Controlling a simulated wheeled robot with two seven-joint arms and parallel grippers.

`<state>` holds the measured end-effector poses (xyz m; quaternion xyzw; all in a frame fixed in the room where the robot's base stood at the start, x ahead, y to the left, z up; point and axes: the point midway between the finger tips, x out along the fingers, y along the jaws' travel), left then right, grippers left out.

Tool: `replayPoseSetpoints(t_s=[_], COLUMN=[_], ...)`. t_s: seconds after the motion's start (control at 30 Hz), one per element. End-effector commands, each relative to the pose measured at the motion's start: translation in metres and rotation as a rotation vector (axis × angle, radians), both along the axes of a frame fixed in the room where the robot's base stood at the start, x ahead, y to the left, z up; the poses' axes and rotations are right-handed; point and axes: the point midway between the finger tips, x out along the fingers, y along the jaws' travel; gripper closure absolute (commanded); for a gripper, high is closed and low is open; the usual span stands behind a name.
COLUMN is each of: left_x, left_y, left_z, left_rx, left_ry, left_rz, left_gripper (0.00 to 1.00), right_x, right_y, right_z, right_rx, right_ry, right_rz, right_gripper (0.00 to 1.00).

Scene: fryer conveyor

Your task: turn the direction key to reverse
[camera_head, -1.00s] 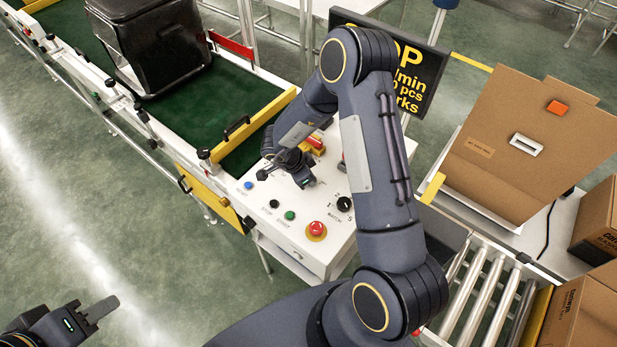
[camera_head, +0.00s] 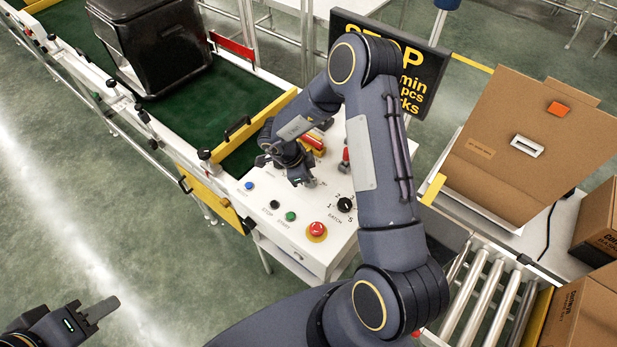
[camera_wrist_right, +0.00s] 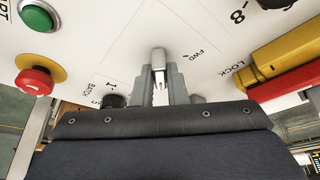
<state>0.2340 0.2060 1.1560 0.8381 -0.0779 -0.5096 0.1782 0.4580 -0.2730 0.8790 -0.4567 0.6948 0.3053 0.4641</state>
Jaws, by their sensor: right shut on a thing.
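The direction key (camera_wrist_right: 159,62) is a small silver piece on the white control panel (camera_wrist_right: 110,55), seen in the right wrist view between my fingertips. My right gripper (camera_wrist_right: 160,82) is shut on it. The FWD label is just right of the key; the key's lower part and any reverse label are hidden or unclear. In the head view, my right gripper (camera_head: 302,182) is down at the panel, and the wrist hides the key. My left gripper (camera_head: 98,310) is at the lower left, away from the panel; its jaw opening is unclear.
A red emergency button (camera_head: 317,229), green start button (camera_head: 290,216) and black batch knob (camera_head: 345,204) are near my right gripper. A yellow-and-red lock part (camera_wrist_right: 285,70) is close on the right. The green conveyor (camera_head: 215,115) carries a black bin (camera_head: 160,45).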

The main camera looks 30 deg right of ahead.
Motion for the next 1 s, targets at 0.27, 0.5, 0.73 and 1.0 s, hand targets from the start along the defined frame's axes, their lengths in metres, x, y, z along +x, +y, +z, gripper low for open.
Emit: replayPoseSetpoints(t_s=[0.27, 0.5, 0.73, 1.0], left_x=[0.0, 0.0, 0.0, 0.0], left_y=[0.0, 0.0, 0.0, 0.0], left_z=[0.0, 0.0, -0.003, -0.01], left_rx=[0.0, 0.0, 0.0, 0.0], left_ry=[0.0, 0.0, 0.0, 0.0], left_rz=[0.0, 0.0, 0.0, 0.0], left_gripper=[0.64, 0.64, 0.64, 0.64], right_x=[0.0, 0.0, 0.003, 0.01], right_y=[0.0, 0.0, 0.005, 0.021], right_z=[0.0, 0.0, 0.013, 0.055], right_rx=[0.0, 0.0, 0.0, 0.0], right_ry=[0.0, 0.0, -0.004, -0.004], right_rz=[-0.002, -0.001, -0.002, -0.001], right_gripper=[0.7, 0.65, 0.65, 0.65])
